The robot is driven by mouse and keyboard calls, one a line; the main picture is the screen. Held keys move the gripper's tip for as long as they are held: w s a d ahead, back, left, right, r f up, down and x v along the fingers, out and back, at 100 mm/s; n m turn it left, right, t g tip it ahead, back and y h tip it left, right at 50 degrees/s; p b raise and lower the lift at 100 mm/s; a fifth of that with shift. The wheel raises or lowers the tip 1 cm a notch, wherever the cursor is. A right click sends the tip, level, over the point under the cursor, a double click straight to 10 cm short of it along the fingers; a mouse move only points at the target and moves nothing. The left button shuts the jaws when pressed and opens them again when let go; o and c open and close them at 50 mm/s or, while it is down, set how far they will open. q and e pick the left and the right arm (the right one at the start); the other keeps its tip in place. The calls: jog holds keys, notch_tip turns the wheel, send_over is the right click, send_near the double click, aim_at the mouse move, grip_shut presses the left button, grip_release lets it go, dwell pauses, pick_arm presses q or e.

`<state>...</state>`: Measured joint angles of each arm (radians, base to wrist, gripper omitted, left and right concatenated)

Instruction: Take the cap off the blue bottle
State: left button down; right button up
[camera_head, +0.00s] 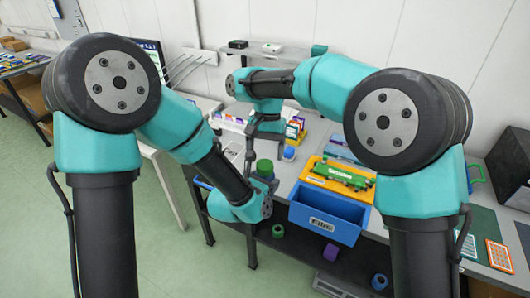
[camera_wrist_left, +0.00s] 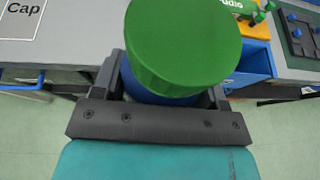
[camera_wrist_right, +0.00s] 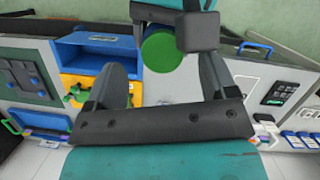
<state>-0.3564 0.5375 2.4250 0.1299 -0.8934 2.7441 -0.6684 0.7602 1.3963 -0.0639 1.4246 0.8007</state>
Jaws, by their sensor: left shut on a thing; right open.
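The blue bottle (camera_wrist_left: 165,97) has a wide green cap (camera_wrist_left: 183,45) on top. My left gripper (camera_wrist_left: 168,88) is shut around the bottle's body, below the cap. The cap hides most of the bottle in the left wrist view. In the head view the green cap (camera_head: 264,167) shows above my left gripper (camera_head: 262,183), at the table's front edge. My right gripper (camera_wrist_right: 162,78) is open and empty. In the right wrist view the green cap (camera_wrist_right: 162,50) appears between its fingers, apparently farther off. In the head view my right gripper (camera_head: 266,132) is above and behind the cap.
A blue bin (camera_head: 325,222) stands at the table's front, right of the bottle, with a yellow bin (camera_head: 322,175) behind it. A white sheet marked "Cap" (camera_wrist_left: 22,12) lies on the table at left. Several small boxes and bottles stand farther back. A shelf is below the table.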

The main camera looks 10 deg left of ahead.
aim_at(265, 164)
jog(key=shift+o, duration=0.6)
jog(key=shift+s+a+r, duration=0.1)
jog(key=shift+r, duration=0.35)
jog(key=w+v, duration=0.1)
jog(key=v, duration=0.6)
jog(key=shift+w, duration=0.3)
jog(key=shift+f, duration=0.2)
jog(key=x, duration=1.2)
jog(key=shift+r, duration=0.1)
